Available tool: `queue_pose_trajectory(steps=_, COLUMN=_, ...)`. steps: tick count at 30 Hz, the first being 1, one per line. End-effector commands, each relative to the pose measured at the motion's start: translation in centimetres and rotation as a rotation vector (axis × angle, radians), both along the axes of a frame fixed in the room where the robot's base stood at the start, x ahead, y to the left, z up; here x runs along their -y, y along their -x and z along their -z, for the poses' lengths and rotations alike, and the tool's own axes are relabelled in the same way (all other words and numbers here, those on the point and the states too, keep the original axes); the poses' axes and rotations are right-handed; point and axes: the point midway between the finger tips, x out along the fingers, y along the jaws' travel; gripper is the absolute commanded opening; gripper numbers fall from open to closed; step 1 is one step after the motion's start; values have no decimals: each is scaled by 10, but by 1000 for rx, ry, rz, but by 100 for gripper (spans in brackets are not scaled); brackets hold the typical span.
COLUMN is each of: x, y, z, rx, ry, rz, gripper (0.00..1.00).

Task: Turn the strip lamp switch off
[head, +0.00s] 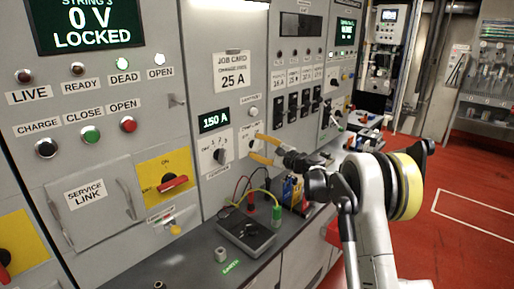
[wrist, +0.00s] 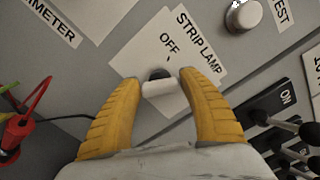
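The strip lamp switch (wrist: 159,87) is a small pale lever with a dark base on a white plate (wrist: 150,53) marked STRIP LAMP and OFF. In the wrist view the lever lies on the side of its base away from the word OFF. My gripper (wrist: 160,79) has its two yellow fingers spread on either side of the lever, with a gap visible on both sides. In the head view my gripper (head: 255,147) is at the panel, over the right part of the switch plate (head: 245,139). The lever is not clear there.
A silver button (wrist: 243,15) and a row of black switches (wrist: 283,100) are to the right in the wrist view. A red-clipped lead (wrist: 24,119) is at left. A bright strip (head: 215,4) shows at the panel's top. A meter box (head: 245,235) sits on the bench.

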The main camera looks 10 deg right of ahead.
Motion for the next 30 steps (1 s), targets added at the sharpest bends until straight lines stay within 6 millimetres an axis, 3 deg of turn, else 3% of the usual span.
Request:
queue_pose_trajectory(steps=1, x=0, y=0, z=0, rx=0, ry=0, rz=0, gripper=31)
queue_pose_trajectory(steps=3, x=0, y=0, z=0, rx=0, ry=0, rz=0, gripper=13)
queue_pose_trajectory(steps=17, x=0, y=0, z=0, rx=26, ry=36, rz=0, gripper=13)
queue_pose_trajectory(steps=30, x=0, y=0, z=1, rx=219, ry=300, rz=1, gripper=13)
